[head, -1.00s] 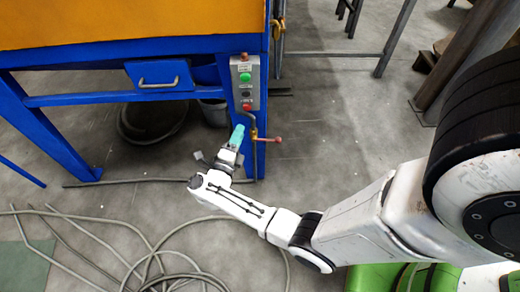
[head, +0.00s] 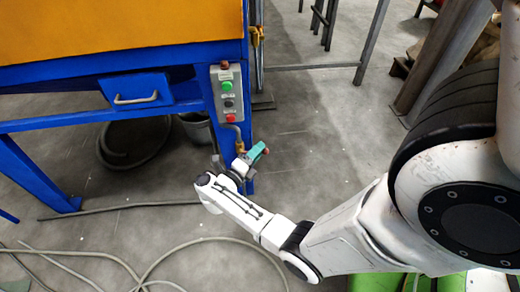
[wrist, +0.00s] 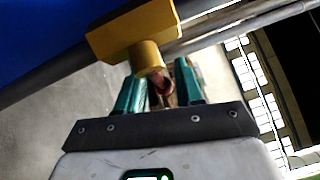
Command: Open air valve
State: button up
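The air valve shows in the head view as a small brass fitting (head: 239,151) on the pipe below the control box. In the wrist view its yellow brass body (wrist: 130,33) sits on a grey pipe, with a round stem pointing at my gripper. A reddish-brown handle (wrist: 163,82) lies behind the stem, between my fingers. My gripper (head: 258,152) has teal fingers and is at the valve. In the wrist view my gripper (wrist: 158,80) has its fingers apart, one on each side of the handle, with gaps visible. Much of the handle is hidden.
The control box (head: 227,94) with green and red buttons is on the blue leg just above. A blue drawer (head: 136,92) and a bucket (head: 196,127) are to the left. Loose hoses (head: 150,262) lie on the floor. Floor right of the leg is clear.

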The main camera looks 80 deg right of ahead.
jog(key=shift+x, duration=1.05)
grip_shut()
jog(key=shift+s, duration=0.1)
